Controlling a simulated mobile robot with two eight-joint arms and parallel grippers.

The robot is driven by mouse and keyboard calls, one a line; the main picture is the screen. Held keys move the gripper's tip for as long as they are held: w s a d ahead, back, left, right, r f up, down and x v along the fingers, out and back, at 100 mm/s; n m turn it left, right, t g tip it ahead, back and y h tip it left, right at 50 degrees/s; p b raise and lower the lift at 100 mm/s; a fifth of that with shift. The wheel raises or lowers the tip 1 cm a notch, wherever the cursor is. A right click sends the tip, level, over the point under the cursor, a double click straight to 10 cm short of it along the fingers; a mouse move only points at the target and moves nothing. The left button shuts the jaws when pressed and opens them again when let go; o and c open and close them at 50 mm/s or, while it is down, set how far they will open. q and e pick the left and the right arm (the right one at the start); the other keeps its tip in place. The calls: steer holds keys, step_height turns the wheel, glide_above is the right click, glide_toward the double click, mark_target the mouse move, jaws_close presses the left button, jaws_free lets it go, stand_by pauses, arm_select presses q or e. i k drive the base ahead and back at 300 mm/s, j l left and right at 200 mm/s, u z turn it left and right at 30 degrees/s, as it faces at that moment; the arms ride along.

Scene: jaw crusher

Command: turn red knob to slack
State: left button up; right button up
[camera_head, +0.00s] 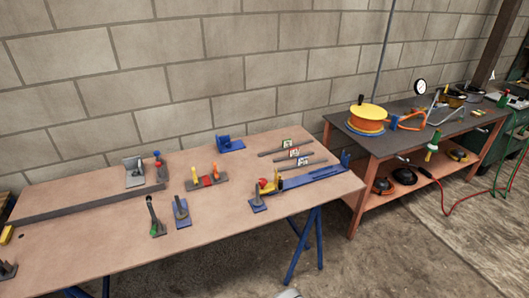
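Several small red parts show on the wooden workbench (100,245), and I cannot tell which one is the red knob. A small red knob-like top (157,154) sits on a short post with a blue part, at the back left. A red block (207,181) sits between yellow and orange posts on a flat bracket in the middle. A red part (263,183) touches a yellow piece (270,187) at the left end of a long blue fixture (315,178). Neither of my grippers is in view.
Upright levers on small plates (155,218) (181,211) stand near the middle of the bench. A blue block (230,145) and several labelled bars (290,154) lie toward the back. A second table (395,140) with an orange-yellow reel (368,117) stands right. Concrete floor is open in front.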

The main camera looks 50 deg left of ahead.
mark_target(262, 181)
steer(key=u, duration=1.6)
